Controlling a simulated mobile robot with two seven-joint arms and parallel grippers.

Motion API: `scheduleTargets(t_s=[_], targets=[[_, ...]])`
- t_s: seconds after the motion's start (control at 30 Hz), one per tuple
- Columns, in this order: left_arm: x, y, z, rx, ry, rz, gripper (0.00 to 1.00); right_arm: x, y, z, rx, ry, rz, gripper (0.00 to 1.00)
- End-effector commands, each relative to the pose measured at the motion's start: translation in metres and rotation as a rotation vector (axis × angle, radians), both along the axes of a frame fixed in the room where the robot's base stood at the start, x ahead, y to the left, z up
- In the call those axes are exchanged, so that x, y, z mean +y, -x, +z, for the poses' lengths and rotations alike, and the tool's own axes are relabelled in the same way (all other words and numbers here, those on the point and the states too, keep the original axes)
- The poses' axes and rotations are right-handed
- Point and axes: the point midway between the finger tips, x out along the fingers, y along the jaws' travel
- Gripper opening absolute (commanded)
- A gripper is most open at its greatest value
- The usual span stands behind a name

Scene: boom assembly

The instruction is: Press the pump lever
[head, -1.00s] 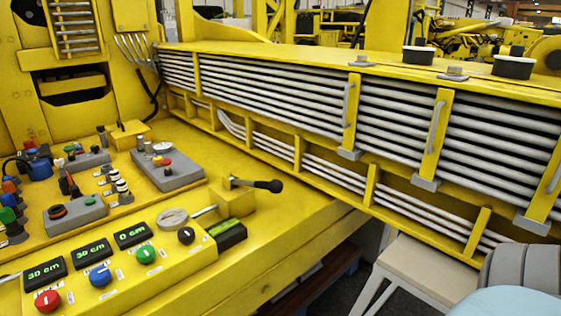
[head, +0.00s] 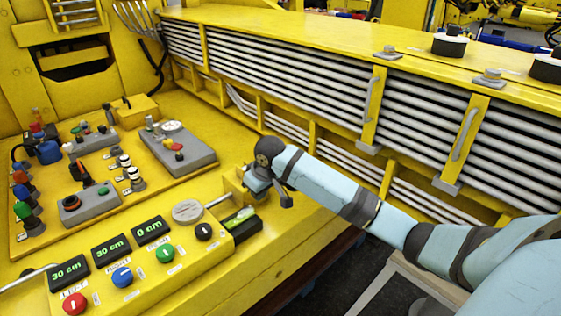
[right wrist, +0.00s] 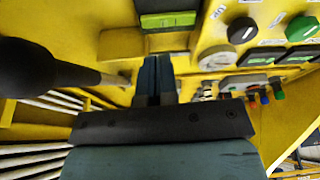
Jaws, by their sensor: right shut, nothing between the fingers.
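The pump lever (right wrist: 45,70), with a thick black handle on a thin shaft, is at the left of the right wrist view. Its shaft runs right toward the yellow block and my fingers. My right gripper (right wrist: 155,72) is shut and empty, its dark fingers beside the shaft's inner end. I cannot tell whether they touch it. In the head view my right arm reaches over the front corner of the yellow console and hides most of the lever. The yellow lever block (head: 232,181) shows just left of the gripper. My left gripper is not in view.
The console panel carries several coloured knobs (head: 165,253) and green displays (head: 150,230). A grey box (head: 178,148) and a raised panel of joysticks are farther left. The yellow boom with grey pipes (head: 300,82) runs along the back right. A pale stool (head: 405,275) stands below my arm.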

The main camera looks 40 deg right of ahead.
Motion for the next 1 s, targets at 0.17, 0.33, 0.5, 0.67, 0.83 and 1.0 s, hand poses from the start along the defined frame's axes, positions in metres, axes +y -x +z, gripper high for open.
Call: scheduleTargets(t_s=[0.17, 0.33, 0.5, 0.67, 0.83, 1.0], targets=[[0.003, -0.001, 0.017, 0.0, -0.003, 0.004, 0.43, -0.038, -0.015, 0.087, 0.071, 0.046, -0.059, 0.0], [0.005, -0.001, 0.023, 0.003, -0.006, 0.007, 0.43, -0.063, -0.016, 0.141, 0.13, 0.073, -0.104, 0.0], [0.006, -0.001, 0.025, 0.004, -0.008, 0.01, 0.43, -0.073, -0.015, 0.164, 0.157, 0.081, -0.124, 0.0], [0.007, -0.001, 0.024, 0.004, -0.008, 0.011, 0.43, -0.074, -0.014, 0.165, 0.161, 0.083, -0.127, 0.0], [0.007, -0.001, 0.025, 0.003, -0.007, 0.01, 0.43, -0.074, -0.014, 0.165, 0.16, 0.083, -0.126, 0.0], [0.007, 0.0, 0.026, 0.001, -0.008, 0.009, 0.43, -0.07, -0.013, 0.158, 0.16, 0.082, -0.124, 0.0]])
